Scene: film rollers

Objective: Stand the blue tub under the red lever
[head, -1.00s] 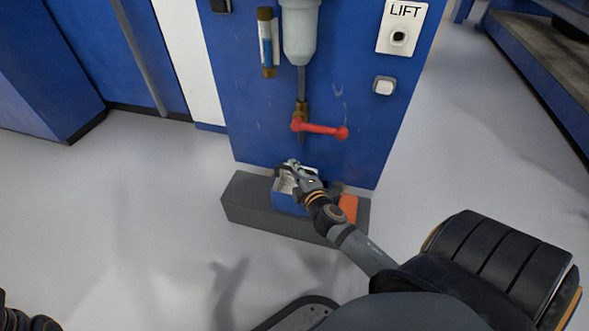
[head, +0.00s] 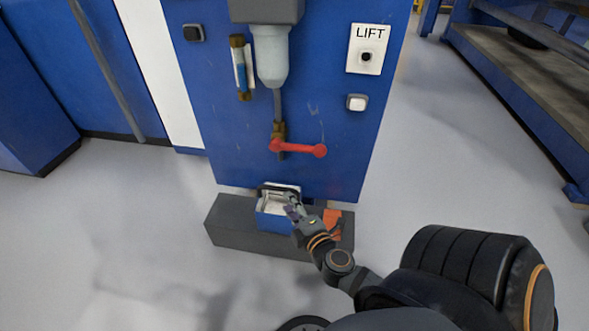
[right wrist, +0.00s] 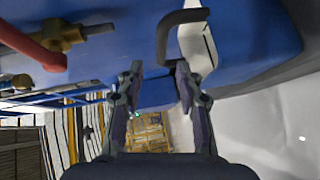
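The blue tub (head: 273,218), pale inside with a dark handle, stands upright on a low grey plinth against the blue cabinet. The red lever (head: 300,149) sticks out to the right from a brass valve above it; the tub is below the valve, slightly left of the lever's middle. My right gripper (head: 294,205) is at the tub's right front. In the right wrist view its fingers (right wrist: 158,70) are apart with nothing held, and the tub's handle (right wrist: 162,40) is just beyond the tips. The lever also shows there (right wrist: 35,45). My left gripper is out of view.
The grey plinth (head: 228,226) has an orange patch (head: 332,220) right of the tub. A grey-white filter bowl (head: 270,55) hangs above the valve. A LIFT plate (head: 366,50) is on the cabinet. Floor on both sides is clear.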

